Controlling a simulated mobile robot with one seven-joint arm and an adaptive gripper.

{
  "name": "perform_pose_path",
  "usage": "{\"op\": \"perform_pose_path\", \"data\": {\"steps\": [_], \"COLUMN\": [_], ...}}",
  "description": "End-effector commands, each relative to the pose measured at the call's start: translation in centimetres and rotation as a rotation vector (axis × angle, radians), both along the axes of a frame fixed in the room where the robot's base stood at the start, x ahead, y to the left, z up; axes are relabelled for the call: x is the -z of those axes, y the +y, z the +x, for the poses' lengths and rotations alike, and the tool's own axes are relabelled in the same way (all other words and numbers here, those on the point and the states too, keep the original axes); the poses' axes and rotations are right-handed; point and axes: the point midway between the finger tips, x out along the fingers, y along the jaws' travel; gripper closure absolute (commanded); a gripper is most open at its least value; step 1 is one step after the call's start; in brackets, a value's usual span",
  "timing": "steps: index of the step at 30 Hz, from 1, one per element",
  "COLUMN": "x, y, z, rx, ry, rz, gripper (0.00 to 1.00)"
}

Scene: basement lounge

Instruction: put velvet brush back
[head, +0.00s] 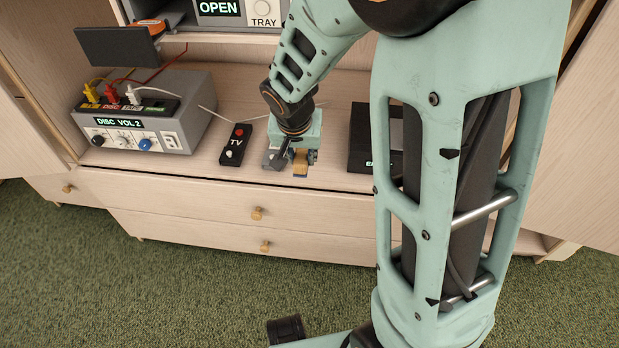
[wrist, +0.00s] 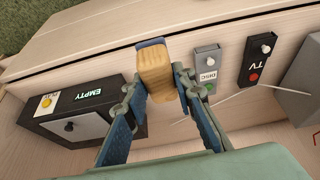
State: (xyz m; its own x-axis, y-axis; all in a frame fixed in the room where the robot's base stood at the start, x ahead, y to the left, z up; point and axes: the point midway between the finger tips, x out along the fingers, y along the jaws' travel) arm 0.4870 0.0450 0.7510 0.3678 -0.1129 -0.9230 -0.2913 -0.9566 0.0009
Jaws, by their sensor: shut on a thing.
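The velvet brush, a small wooden block (wrist: 155,65) with a blue edge, is between the fingers of my gripper (wrist: 159,80) in the wrist view. The fingers are shut on its sides. In the head view my gripper (head: 291,157) is low at the front of the wooden cabinet shelf, and the wooden end of the brush (head: 300,164) shows below it. I cannot tell whether the brush touches the shelf.
A black TV remote (head: 235,144) and a grey DISC remote (wrist: 207,68) lie beside my gripper. A black box marked EMPTY (wrist: 80,112) stands on the other side. A grey DISC VOL 2 box (head: 192,107) with plugged cables stands at the left. Closed drawers (head: 190,227) are below.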

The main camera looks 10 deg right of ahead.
Motion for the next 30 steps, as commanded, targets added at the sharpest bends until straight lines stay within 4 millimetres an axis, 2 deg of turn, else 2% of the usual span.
{"op": "perform_pose_path", "data": {"steps": [1, 7, 10, 21, 24, 30], "x": [1.2, 2.1, 2.6, 6.3, 8.5, 10.6], "y": [0.1, 0.2, -0.2, -3.0, -3.4, -4.1], "z": [0.0, 0.2, 1.2, 8.8, 10.1, 12.1], "rx": [0.003, 0.017, 0.021, 0.022, 0.019, 0.019], "ry": [-0.002, -0.008, -0.006, -0.006, -0.003, -0.006], "rz": [0.000, 0.001, 0.000, 0.001, 0.000, 0.000], "gripper": [0.99, 0.99, 0.99, 0.99, 0.99, 0.99]}}
